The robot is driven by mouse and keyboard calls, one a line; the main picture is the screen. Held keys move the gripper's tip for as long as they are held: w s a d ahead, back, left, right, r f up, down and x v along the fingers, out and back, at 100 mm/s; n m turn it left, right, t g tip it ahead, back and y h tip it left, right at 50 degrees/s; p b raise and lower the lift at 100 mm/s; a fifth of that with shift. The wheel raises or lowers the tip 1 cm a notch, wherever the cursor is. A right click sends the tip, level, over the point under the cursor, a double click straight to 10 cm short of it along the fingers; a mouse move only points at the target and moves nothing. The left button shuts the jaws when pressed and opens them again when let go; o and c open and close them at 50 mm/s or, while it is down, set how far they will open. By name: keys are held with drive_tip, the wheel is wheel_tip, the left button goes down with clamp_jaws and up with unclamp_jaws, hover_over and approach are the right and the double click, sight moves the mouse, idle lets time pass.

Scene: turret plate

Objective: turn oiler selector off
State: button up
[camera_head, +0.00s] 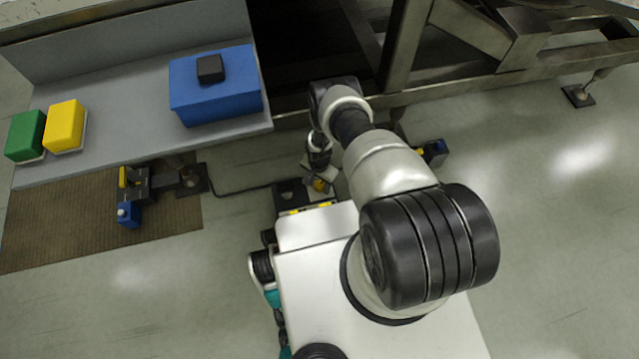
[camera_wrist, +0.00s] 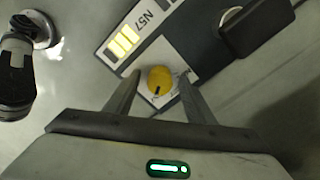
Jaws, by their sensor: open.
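The selector is a round yellow knob (camera_wrist: 161,79) on a small white plate (camera_wrist: 147,58) in the wrist view. A dark mark shows near its lower edge; the small print beside it is too small to read. My gripper (camera_wrist: 160,76) is open, with one finger on each side of the knob. I see a gap to the knob on both sides, but cannot tell how deep the fingertips reach. In the head view, the yellow knob (camera_head: 320,185) shows below my wrist, and my fingers are mostly hidden there.
A black box (camera_wrist: 256,27) stands at upper right. In the head view, a grey bench holds a blue box (camera_head: 215,88), a yellow block (camera_head: 64,125) and a green block (camera_head: 26,135). A metal frame (camera_head: 480,80) runs behind my arm.

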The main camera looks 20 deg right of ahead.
drive_tip(key=c, duration=1.1)
drive_tip(key=shift+n, duration=0.3)
drive_tip(key=n, duration=0.5)
drive_tip(key=shift+n, duration=0.3)
drive_tip(key=n, duration=0.5)
drive_tip(key=shift+w+n, duration=0.1)
drive_tip(key=shift+n, duration=0.3)
drive_tip(key=o, duration=1.1)
